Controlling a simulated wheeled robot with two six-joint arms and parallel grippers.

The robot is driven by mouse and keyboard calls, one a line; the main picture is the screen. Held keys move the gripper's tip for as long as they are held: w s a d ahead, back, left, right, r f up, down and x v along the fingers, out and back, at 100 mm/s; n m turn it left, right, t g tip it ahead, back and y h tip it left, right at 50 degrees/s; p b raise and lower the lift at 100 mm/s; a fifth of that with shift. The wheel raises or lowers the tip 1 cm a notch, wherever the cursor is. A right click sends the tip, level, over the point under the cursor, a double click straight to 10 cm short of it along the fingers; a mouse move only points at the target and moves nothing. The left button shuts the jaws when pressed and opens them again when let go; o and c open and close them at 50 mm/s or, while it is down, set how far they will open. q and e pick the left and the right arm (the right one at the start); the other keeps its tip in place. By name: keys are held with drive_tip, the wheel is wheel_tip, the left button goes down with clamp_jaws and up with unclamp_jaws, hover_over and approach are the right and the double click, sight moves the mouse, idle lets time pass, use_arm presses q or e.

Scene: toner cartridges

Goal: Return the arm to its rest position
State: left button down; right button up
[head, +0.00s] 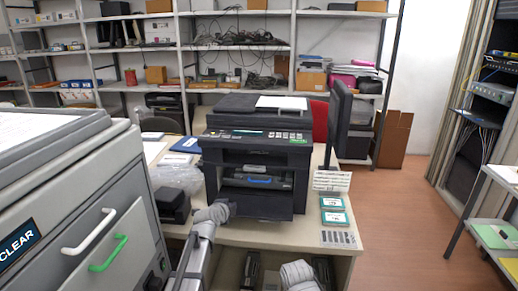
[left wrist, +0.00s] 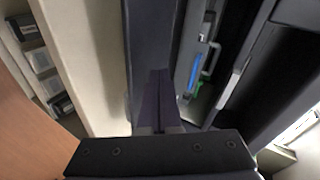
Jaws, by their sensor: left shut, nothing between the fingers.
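My left gripper (head: 231,208) is at the front of the black printer (head: 258,133), by the left part of its lowered front door (head: 262,206). In the left wrist view its two dark fingers (left wrist: 159,75) are together with nothing between them. The printer's front is open. A cartridge with a blue handle (head: 260,180) sits inside the opening; the blue handle also shows in the left wrist view (left wrist: 196,68), to the right of the fingers. My right gripper is not in view.
The printer stands on a desk (head: 345,242) with two green-white boxes (head: 334,211), a monitor (head: 339,112) and a small black device (head: 172,204). A large grey machine (head: 128,231) with white and green handles is at the left. Open floor (head: 405,220) lies to the right.

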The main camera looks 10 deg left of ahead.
use_arm(q)
drive_tip(key=s+d+f+n+g+p, duration=0.1)
drive_tip(key=s+d+n+g+p, duration=0.25)
drive_tip(key=s+d, duration=0.4)
drive_tip(key=s+d+f+n+g+p, duration=0.2)
drive_tip(key=s+d+g, duration=0.25)
drive_tip(key=s, duration=0.65)
drive_tip(key=s+r+n+g+y+p, duration=0.1)
drive_tip(key=s+n+g+y+p, duration=0.2)
drive_tip(key=s, duration=1.5)
drive_tip(key=n+g, duration=0.1)
drive_tip(key=n, duration=0.3)
drive_tip(key=shift+r+n+g+p, duration=0.3)
drive_tip(key=shift+n, duration=0.05)
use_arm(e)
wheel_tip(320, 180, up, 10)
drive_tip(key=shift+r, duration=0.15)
use_arm(q)
drive_tip(key=shift+d, duration=0.1)
